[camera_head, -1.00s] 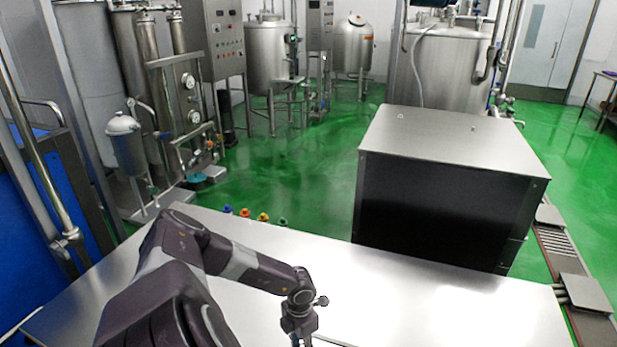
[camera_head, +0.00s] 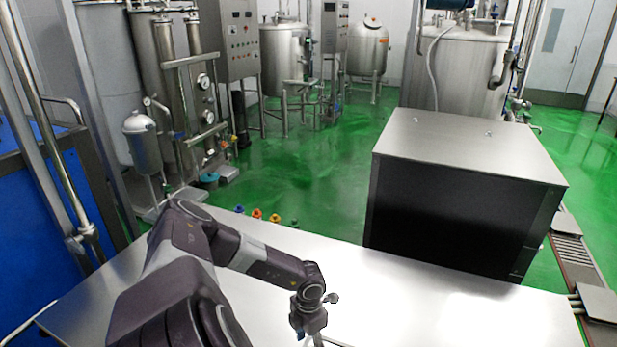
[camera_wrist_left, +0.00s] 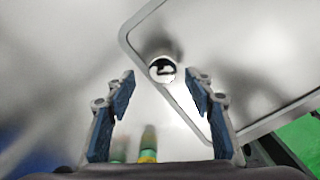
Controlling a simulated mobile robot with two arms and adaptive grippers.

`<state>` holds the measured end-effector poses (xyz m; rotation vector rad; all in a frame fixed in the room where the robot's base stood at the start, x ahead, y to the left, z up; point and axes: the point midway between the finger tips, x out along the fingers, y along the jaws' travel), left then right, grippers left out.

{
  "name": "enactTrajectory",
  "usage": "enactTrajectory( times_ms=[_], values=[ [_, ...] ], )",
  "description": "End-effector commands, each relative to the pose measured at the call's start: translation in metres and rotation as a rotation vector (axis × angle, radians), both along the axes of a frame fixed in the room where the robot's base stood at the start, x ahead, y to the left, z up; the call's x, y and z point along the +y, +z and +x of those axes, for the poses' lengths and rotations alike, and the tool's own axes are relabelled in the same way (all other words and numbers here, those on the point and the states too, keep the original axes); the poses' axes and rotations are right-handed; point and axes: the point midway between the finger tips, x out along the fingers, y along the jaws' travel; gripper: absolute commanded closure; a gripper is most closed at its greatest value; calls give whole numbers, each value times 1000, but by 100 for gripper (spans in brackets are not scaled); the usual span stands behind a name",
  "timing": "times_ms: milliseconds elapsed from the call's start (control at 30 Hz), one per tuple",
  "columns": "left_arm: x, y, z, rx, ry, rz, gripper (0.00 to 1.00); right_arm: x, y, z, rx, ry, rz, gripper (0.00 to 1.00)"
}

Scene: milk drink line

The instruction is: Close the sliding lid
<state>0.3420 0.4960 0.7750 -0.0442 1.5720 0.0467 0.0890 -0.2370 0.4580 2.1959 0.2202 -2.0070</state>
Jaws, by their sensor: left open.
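In the left wrist view, a pale metal panel with a rounded, rimmed corner (camera_wrist_left: 215,60) looks like the sliding lid. A small round knob (camera_wrist_left: 162,70) with a dark mark on its top stands near this corner. My left gripper (camera_wrist_left: 161,86) is open, with its two blue-padded fingers apart on either side of the knob in the picture. I cannot tell how far the knob is from the fingers in depth, and no contact shows. In the head view my left arm reaches over the steel table, and its gripper is cut off at the bottom edge. My right gripper is out of view.
The steel table (camera_head: 420,310) is mostly bare. A dark-fronted steel box (camera_head: 465,205) stands behind it at the right. Several small coloured caps (camera_head: 257,214) line the table's far edge. Tanks and pipework stand beyond on green floor.

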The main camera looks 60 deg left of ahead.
Motion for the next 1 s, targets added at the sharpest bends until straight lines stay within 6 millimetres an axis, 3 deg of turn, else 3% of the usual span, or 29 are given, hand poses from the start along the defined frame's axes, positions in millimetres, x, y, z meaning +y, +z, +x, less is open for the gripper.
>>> enactTrajectory(
  times_ms=[200, 400, 600, 1000],
  values=[
    [2, 50, 0, -3, -1, 3, 51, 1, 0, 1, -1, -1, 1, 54],
    [2, 83, 0, -1, 1, 3, 51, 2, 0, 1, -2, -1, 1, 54],
    [2, 96, -1, 0, 1, 2, 51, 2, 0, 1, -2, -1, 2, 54],
    [1, 97, -1, 0, 1, 1, 51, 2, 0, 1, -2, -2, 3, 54]
  ],
)
